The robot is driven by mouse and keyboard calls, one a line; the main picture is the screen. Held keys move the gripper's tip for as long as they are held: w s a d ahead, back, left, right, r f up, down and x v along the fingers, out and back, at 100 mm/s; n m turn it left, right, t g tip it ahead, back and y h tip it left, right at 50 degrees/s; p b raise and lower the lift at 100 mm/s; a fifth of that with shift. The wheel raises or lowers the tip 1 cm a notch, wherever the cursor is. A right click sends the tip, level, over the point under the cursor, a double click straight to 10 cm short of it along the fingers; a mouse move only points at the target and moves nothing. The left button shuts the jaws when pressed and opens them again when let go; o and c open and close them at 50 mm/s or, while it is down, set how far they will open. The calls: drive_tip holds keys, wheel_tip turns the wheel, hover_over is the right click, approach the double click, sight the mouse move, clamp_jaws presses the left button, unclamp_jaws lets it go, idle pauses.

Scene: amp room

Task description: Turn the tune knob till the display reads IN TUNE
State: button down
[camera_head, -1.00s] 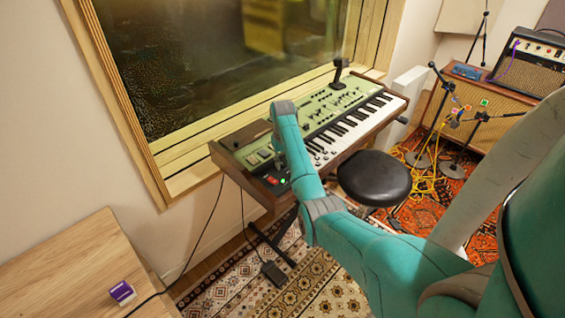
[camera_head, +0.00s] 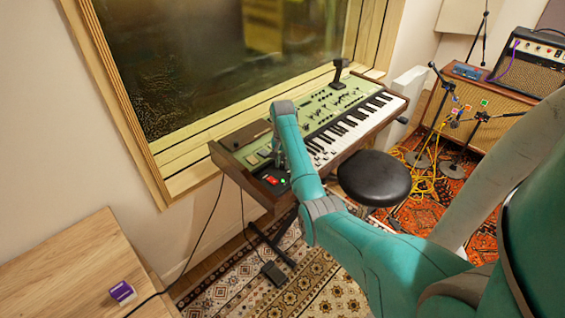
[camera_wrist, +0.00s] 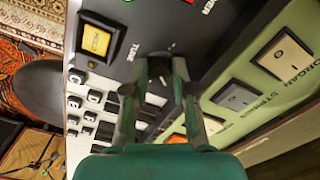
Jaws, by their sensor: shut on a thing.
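In the wrist view my gripper (camera_wrist: 160,68) is shut on the tune knob (camera_wrist: 158,57), a dark knob on the black panel beside the word TUNE. The fingers hide most of the knob, so its pointer cannot be seen. A square amber-lit window (camera_wrist: 96,40), perhaps the display, sits left of the knob; I cannot read any words on it. In the head view my arm reaches down to the left end of the green keyboard (camera_head: 335,125), and hides the gripper and knob.
Rocker switches marked STRINGS (camera_wrist: 236,96) and ORGAN (camera_wrist: 284,53) lie right of the gripper. A red switch (camera_head: 272,180) is at the keyboard's left end. A black stool (camera_head: 374,178) stands in front. A wooden table (camera_head: 70,265) holds a purple-and-white box (camera_head: 122,292).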

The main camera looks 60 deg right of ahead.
sight(283, 164)
drive_tip(key=shift+m, duration=0.9)
drive_tip(key=c, duration=0.9)
unclamp_jaws()
drive_tip(key=shift+c, duration=0.2)
drive_tip(key=shift+r, duration=3.75)
